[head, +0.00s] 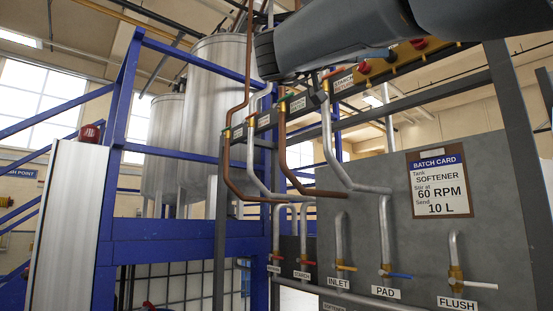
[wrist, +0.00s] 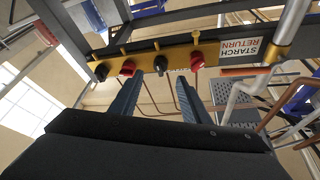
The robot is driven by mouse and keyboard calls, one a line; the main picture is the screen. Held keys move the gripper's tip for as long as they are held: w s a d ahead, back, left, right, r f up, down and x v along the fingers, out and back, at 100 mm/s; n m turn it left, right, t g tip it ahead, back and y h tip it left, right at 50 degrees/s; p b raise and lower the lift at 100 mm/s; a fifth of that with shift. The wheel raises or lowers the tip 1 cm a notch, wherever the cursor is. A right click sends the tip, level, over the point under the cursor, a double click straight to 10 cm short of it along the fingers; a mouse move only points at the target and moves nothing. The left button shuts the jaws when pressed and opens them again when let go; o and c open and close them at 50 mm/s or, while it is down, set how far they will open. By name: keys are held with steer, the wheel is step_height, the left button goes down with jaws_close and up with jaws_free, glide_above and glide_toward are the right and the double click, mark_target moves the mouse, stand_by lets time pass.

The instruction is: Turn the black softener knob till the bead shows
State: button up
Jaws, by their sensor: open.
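A yellow manifold (wrist: 145,57) carries black and red knobs in a row in the wrist view. One black knob (wrist: 160,64) stands between and beyond the fingertips of my gripper (wrist: 157,80). Another black knob (wrist: 101,72) is at the left end. No name for either black knob is readable, so I cannot tell which is the softener one. My gripper is open and empty, its two blue-grey fingers apart, pointing at the manifold. No bead can be made out. In the head view, my arm hides part of the manifold (head: 400,60).
Red knobs (wrist: 197,62) flank the middle black knob. A "STARCH RETURN" label (wrist: 240,51) and pipes lie to the right. A batch card (head: 438,184) reads softener, 60 RPM, 10 L. Copper pipes (head: 229,150) and a blue frame (head: 180,240) stand left.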

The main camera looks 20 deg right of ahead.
steer(key=w+a+f+n+t+y+b, duration=0.1)
steer(key=w+a+f+n+t+y, duration=0.4)
steer(key=w, duration=0.6)
steer(key=w+a+f+n+t+y+b, duration=0.1)
steer(key=w+a+f+n+t+y, duration=0.3)
steer(key=w+f+n+t, duration=0.5)
step_height(320, 180, down, 4)
steer(key=w+a+t, duration=0.1)
steer(key=w+a, duration=0.1)
steer(key=w, duration=0.1)
steer(key=shift+a+r+n+t+y, duration=0.2)
steer(key=shift+a+n+t+y, duration=0.1)
steer(key=shift+n+t+y, duration=0.1)
